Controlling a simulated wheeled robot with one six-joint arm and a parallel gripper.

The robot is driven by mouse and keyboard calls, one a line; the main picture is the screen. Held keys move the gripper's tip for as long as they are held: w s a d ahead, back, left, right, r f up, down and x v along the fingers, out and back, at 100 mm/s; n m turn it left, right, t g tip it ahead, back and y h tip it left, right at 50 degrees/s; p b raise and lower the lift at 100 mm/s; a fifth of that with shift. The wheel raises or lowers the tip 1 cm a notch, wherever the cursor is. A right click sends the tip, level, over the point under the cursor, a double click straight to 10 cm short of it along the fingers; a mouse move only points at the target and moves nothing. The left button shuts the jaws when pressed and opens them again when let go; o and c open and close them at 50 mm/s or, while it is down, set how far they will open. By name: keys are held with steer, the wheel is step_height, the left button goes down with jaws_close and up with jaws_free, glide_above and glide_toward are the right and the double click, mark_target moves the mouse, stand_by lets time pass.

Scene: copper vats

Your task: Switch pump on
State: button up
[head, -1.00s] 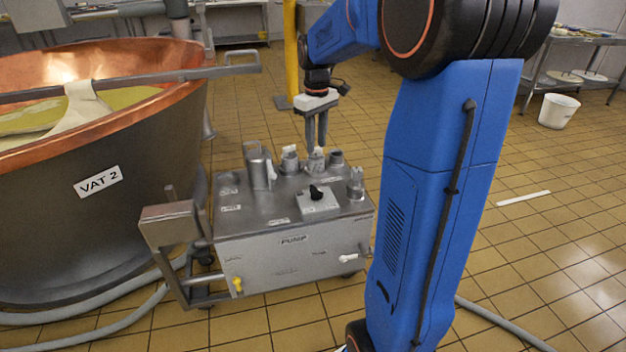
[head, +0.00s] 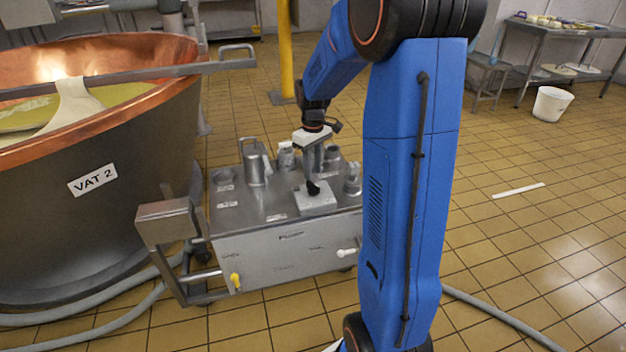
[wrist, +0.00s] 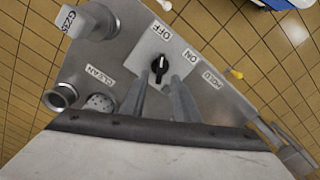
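The pump (head: 265,262) is a grey metal cart in front of the vat. On its top a pale square switch plate (head: 318,203) carries a black rotary knob (head: 313,187). In the wrist view the knob (wrist: 159,66) sits on the plate, with OFF and ON labels beside it. The knob's white mark points up in the picture, roughly towards the OFF label. My gripper (head: 314,172) points down just above and behind the knob. In the wrist view its two fingers (wrist: 160,88) are apart, with the knob just beyond the gap between their tips. Contact cannot be told.
A metal jug (head: 255,165) and several pipe stubs stand on the pump's top around the switch. The copper vat (head: 140,130) marked VAT 2 is at left. Hoses (head: 90,316) lie on the floor.

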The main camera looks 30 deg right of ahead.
mark_target(313, 183)
steer(key=shift+f, duration=2.4)
jaws_close()
